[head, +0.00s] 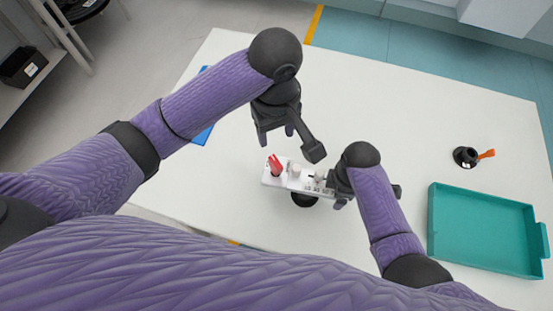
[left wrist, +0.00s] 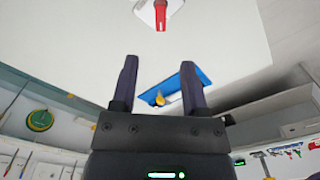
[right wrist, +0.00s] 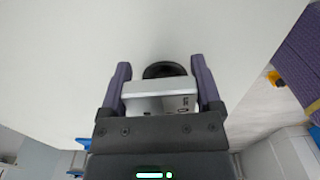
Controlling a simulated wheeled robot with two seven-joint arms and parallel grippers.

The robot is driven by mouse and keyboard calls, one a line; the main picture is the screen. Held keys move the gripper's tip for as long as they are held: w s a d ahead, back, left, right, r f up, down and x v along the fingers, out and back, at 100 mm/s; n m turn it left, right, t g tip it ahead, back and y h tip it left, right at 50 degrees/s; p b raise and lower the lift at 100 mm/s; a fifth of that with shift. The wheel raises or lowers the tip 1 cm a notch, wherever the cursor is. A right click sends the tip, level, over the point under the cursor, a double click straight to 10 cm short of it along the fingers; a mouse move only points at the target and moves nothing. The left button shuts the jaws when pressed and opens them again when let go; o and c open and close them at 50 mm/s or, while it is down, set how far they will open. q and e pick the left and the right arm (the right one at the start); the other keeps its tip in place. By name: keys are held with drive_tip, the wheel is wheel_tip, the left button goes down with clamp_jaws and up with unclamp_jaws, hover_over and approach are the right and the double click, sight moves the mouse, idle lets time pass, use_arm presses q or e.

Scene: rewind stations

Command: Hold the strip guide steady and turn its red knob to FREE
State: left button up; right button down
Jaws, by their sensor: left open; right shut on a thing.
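The strip guide (head: 297,174) is a small white block on a dark round foot, standing on the white table. Its red knob (head: 275,166) is a lever at the left end; the knob's pointing is too small to read. My right gripper (head: 338,190) is shut on the guide's right end. In the right wrist view the guide (right wrist: 160,100) sits between both fingers (right wrist: 162,88). My left gripper (head: 276,134) is open and empty, above and apart from the knob. In the left wrist view the knob (left wrist: 160,16) shows at the top edge, beyond the open fingers (left wrist: 159,85).
A teal tray (head: 433,225) lies at the right of the table. A black holder with an orange piece (head: 466,156) stands behind it. A blue flat item (left wrist: 203,75) lies at the table's left edge, partly behind my left arm. The back middle of the table is clear.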

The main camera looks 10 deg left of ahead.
sight(276, 161)
use_arm(q)
drive_tip(key=shift+n, duration=0.9)
wheel_tip(276, 161, down, 12)
drive_tip(key=shift+f, duration=0.1)
drive_tip(key=shift+c, duration=0.2)
clamp_jaws()
